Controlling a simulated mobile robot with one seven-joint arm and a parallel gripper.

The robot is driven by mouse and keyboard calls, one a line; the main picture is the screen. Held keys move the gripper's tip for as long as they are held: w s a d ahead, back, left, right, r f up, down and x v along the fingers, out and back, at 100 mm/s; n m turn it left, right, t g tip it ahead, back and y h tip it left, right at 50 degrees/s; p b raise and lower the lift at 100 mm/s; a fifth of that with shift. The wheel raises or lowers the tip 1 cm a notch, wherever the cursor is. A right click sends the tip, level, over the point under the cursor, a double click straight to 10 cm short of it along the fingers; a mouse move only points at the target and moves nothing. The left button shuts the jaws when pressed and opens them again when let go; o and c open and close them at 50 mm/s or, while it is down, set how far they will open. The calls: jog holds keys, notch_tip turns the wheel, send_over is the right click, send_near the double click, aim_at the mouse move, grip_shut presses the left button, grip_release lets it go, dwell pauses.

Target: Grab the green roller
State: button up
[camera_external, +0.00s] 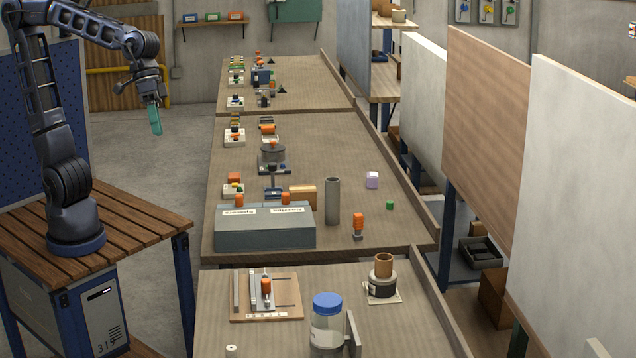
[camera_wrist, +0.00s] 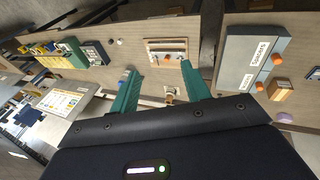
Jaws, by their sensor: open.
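My gripper (camera_external: 156,128) has teal fingers and hangs in the air at the left, left of the long tables and apart from them. In the wrist view my gripper (camera_wrist: 158,88) is open with nothing held between its fingers. I cannot make out a green roller for certain in either view. A small green block (camera_external: 390,205) lies on the middle table near its right side, but its shape is too small to tell.
A grey box (camera_external: 265,232) with labels and orange knobs stands on the middle table, beside a grey cylinder (camera_external: 332,201). The front table holds a wooden board (camera_external: 290,297), a blue-lidded jar (camera_external: 327,320) and a brown roll (camera_external: 383,265). Tall panels (camera_external: 495,110) stand at the right.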

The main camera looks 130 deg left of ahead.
jog(key=w+a+n, duration=0.9)
jog(key=w+a, duration=0.3)
jog(key=a, duration=0.3)
jog(key=n+g+y, duration=0.1)
jog(key=n+y, duration=0.3)
jog(key=n, duration=2.2)
send_over(389, 202)
jog(key=s+d, duration=0.3)
notch_tip(389, 202, down, 29)
jog(key=shift+s+a+x, duration=0.1)
jog(key=shift+a+x, duration=0.05)
jog(key=shift+x, duration=2.45)
jog(key=shift+s+a+x, duration=0.1)
jog(key=shift+a+x, duration=0.05)
jog(key=shift+x, duration=2.5)
grip_shut()
